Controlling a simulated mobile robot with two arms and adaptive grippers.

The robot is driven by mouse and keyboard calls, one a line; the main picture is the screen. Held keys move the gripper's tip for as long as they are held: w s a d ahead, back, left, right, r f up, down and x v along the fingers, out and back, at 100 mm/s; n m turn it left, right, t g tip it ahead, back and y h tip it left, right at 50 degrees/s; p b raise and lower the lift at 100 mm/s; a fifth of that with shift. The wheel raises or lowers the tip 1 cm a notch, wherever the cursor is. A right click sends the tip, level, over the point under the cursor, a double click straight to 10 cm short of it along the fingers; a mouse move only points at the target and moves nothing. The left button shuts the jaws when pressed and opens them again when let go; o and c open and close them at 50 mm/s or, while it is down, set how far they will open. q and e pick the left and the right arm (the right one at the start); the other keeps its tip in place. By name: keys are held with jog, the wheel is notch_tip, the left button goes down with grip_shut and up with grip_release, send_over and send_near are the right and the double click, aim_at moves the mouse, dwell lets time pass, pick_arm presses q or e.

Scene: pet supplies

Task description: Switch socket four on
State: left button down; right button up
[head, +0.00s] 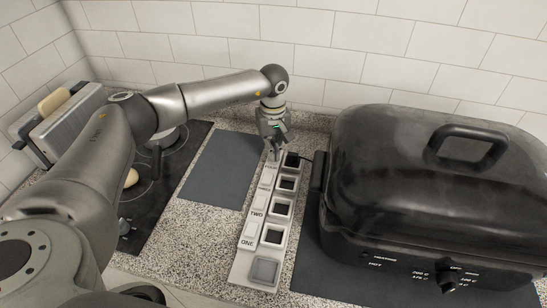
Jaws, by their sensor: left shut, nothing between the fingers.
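A white power strip (244,268) lies on the speckled counter, running away from me. It has a row of square sockets on its right and a column of switches on its left, with the labels ONE and TWO readable. The farther labels are hidden or too small to read. My left gripper (273,158) is shut and empty, pointing down over the far end of the strip. Its fingertips are at or just above the far switches; I cannot tell if they touch. The gripper partly hides that end, so the state of switch four cannot be seen. My right gripper is not in view.
A large black roaster oven (430,190) stands close on the strip's right. A dark cord (300,157) shows near the strip's far end. A dark mat (222,168) lies left of the strip, then a black cooktop (150,205). A tiled wall (330,50) closes the back.

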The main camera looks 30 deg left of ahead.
pick_arm(q)
jog(key=shift+f+b, duration=0.95)
jog(key=shift+f, duration=0.25)
dwell(0.3)
jog(key=shift+s, duration=0.1)
jog(key=shift+r+p, duration=0.5)
jog(key=shift+r, duration=0.3)
jog(key=shift+r+p, duration=1.3)
jog(key=shift+r, duration=1.45)
